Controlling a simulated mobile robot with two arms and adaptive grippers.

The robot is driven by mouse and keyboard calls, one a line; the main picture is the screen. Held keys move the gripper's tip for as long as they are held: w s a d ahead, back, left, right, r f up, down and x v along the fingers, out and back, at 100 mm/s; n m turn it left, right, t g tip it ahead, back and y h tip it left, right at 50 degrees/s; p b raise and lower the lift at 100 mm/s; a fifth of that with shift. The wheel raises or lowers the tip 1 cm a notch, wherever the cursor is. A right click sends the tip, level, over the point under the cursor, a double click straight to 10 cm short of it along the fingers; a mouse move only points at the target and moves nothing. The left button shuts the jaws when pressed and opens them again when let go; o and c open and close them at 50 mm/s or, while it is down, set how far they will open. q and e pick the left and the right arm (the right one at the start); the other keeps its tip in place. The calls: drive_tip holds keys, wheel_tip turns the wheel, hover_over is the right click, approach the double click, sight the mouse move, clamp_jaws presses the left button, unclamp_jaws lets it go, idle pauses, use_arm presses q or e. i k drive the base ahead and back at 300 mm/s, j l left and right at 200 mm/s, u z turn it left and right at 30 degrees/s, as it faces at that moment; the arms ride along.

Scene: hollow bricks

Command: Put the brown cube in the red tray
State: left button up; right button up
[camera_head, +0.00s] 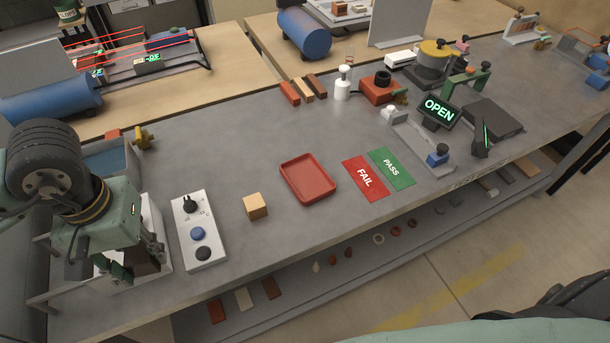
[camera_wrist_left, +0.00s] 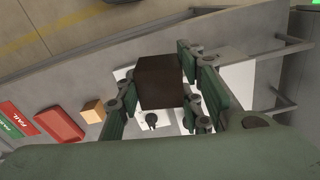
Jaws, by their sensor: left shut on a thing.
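The dark brown cube (camera_wrist_left: 163,80) is between the fingers of my left gripper (camera_wrist_left: 160,95), which is shut on it, in the left wrist view. In the head view my left gripper (camera_head: 130,266) is at the lower left, above a white box-like stand, and the cube is partly hidden by the fingers. The red tray (camera_head: 307,178) lies empty in the middle of the grey table, to the right of the gripper. It also shows at the left of the left wrist view (camera_wrist_left: 60,126). My right gripper is not in view.
A light tan cube (camera_head: 255,206) and a white control box (camera_head: 199,232) with a knob and buttons stand between the gripper and the tray. Red FAIL (camera_head: 365,179) and green PASS (camera_head: 391,168) mats lie right of the tray. Bare table lies behind the tan cube.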

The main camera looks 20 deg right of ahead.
sight(307, 180)
drive_tip(key=i+j+z, duration=0.1)
drive_tip(key=z, duration=0.4)
drive_tip(key=i+j+z, duration=0.1)
drive_tip(key=j+z, duration=0.15)
drive_tip(key=z, duration=0.2)
drive_tip(key=j+z, duration=0.2)
drive_tip(key=z, duration=0.3)
